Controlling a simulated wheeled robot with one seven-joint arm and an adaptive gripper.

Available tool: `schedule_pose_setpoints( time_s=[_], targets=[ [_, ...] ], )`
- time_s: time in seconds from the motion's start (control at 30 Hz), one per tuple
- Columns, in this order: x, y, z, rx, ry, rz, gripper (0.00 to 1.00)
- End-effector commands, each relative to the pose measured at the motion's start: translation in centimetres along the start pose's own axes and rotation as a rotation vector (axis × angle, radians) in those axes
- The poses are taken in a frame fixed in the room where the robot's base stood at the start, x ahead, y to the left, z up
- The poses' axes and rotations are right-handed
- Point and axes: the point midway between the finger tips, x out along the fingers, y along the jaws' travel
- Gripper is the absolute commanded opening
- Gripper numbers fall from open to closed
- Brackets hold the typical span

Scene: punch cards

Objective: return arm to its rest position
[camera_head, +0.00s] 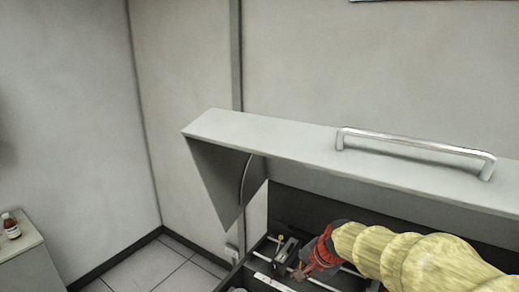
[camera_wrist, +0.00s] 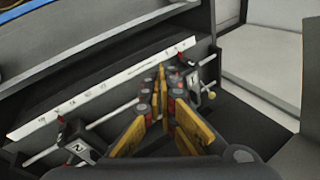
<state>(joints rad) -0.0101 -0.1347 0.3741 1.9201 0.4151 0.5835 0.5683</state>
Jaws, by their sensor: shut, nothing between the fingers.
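My arm (camera_head: 400,256), in a yellow sleeve, reaches from the lower right into the dark machine under its raised grey cover (camera_head: 290,132). My gripper (camera_head: 300,271) is red and dark at the sleeve's end, near a small dark block with a yellow knob (camera_head: 281,239). In the wrist view the yellow-padded fingers of my gripper (camera_wrist: 163,72) meet at the tips, shut and empty. They point toward a white numbered scale strip (camera_wrist: 95,92) and a metal rod; touching or apart, I cannot tell.
A black block marked 2 (camera_wrist: 78,150) sits on the rod at lower left, and another block (camera_wrist: 190,78) at right. The cover, with its metal handle (camera_head: 415,146), overhangs my gripper. A brown bottle (camera_head: 11,226) stands on a cabinet at far left. Floor between is clear.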

Motion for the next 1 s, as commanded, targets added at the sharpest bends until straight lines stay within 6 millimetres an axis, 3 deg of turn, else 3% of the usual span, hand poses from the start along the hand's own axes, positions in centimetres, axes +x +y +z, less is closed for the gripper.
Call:
schedule_pose_setpoints(
  time_s=[0.1, 0.2, 0.3, 0.43, 0.57, 0.73, 1.0],
  targets=[
    [-3.8, 6.2, 4.3, -0.353, -0.035, 0.089, 0.0],
    [-6.7, 10.9, 7.0, -0.587, -0.053, 0.15, 0.0],
    [-9.1, 15.3, 9.1, -0.761, -0.051, 0.2, 0.0],
    [-11.3, 19.6, 11.1, -0.881, -0.01, 0.239, 0.0],
    [-12.7, 21.5, 11.9, -0.91, 0.07, 0.231, 0.0],
    [-14.2, 21.2, 12.2, -0.916, 0.148, 0.193, 0.0],
    [-14.3, 21.2, 12.2, -0.914, 0.155, 0.188, 0.0]
  ],
)
